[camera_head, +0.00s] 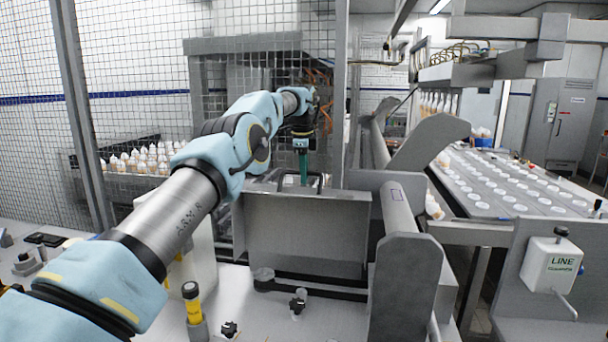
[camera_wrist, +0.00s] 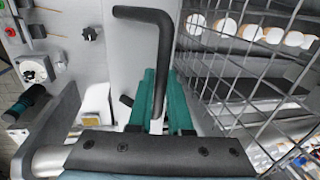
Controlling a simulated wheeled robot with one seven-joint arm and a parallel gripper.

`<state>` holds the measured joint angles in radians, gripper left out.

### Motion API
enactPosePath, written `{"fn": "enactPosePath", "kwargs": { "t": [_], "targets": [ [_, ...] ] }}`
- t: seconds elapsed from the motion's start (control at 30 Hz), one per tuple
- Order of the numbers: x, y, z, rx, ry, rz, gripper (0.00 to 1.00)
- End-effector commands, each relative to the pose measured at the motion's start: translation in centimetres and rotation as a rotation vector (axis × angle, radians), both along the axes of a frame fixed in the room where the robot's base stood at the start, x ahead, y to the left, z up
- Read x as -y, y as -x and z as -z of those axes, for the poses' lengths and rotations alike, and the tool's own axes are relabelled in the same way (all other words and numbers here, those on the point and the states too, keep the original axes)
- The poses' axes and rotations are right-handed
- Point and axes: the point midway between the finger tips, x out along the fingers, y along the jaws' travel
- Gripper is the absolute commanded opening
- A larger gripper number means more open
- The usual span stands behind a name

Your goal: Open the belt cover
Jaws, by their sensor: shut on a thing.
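The belt cover (camera_head: 305,230) is a grey metal box-like cover in the middle of the head view, with a black bar handle on its top edge. My gripper (camera_head: 303,178) reaches down to this handle from above and behind, with green fingers. In the wrist view the black handle (camera_wrist: 152,18) is a bent bar that runs down between the green fingers of my gripper (camera_wrist: 163,78). The fingers are shut on the handle. The exact contact is partly hidden by the fingers. The cover appears lowered, though its hinge side is hidden.
A wire mesh fence (camera_head: 130,70) stands behind and left of my arm; it is also close on the right in the wrist view (camera_wrist: 270,70). Grey side plates (camera_head: 408,285) and a roller stand right of the cover. Knobs (camera_head: 297,303) and a yellow-black post (camera_head: 192,303) are in front.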

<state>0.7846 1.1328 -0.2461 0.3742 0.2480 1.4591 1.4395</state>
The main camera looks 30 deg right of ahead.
Motion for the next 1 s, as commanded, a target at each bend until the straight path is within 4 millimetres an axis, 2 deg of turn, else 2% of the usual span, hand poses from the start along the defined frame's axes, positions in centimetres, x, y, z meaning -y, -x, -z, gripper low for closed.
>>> {"fn": "enactPosePath", "kwargs": {
  "t": [0.07, 0.1, 0.33, 0.77, 1.0],
  "targets": [
    [0.07, 0.03, -0.16, 0.001, 0.003, -0.001, 0.0],
    [0.06, 0.03, -0.17, 0.001, 0.003, -0.001, 0.2],
    [0.04, 0.03, -0.11, 0.001, 0.002, 0.0, 0.45],
    [-0.14, 0.11, -0.2, 0.001, 0.001, 0.0, 0.47],
    [-0.86, 0.9, -0.18, 0.0, 0.0, 0.001, 0.47]
  ]
}}
